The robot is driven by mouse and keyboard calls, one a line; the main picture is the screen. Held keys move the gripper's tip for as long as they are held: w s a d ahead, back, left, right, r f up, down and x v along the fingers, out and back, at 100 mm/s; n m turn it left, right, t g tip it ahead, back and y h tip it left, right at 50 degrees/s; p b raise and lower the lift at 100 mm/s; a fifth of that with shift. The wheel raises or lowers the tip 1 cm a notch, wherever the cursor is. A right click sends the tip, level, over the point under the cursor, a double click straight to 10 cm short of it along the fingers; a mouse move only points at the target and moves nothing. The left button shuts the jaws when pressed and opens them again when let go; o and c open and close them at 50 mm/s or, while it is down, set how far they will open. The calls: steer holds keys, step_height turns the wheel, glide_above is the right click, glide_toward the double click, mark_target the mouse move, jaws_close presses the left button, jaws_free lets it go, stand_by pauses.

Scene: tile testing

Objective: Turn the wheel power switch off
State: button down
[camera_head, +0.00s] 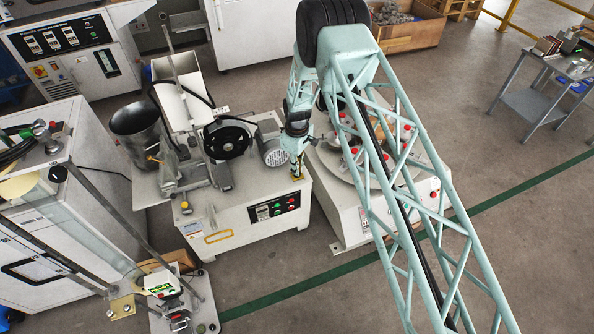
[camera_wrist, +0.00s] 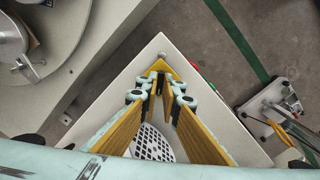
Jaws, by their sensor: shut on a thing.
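The white wheel machine (camera_head: 255,235) stands in the middle of the head view, with a black wheel (camera_head: 227,139) and a grey motor (camera_head: 272,147) on top. Its front control panel (camera_head: 273,207) carries a dark display and red and green buttons. My gripper (camera_head: 297,176) points down at the right front corner of the cabinet top. In the wrist view its yellow fingers (camera_wrist: 164,78) are drawn close together over the white top (camera_wrist: 190,52). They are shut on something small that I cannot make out. I cannot clearly pick out the wheel power switch.
A white machine with a round disc (camera_head: 335,165) and red knobs stands close on the right. A stand with a green-and-white device (camera_head: 161,284) is at the lower left. A grey cart (camera_head: 540,95) is far right. The floor in front is clear, crossed by a green line (camera_head: 290,291).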

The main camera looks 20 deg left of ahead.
steer(key=shift+n, duration=0.7)
steer(key=c, duration=2.9)
jaws_free()
steer(key=shift+o, duration=0.2)
steer(key=shift+r, duration=0.1)
step_height(320, 180, up, 12)
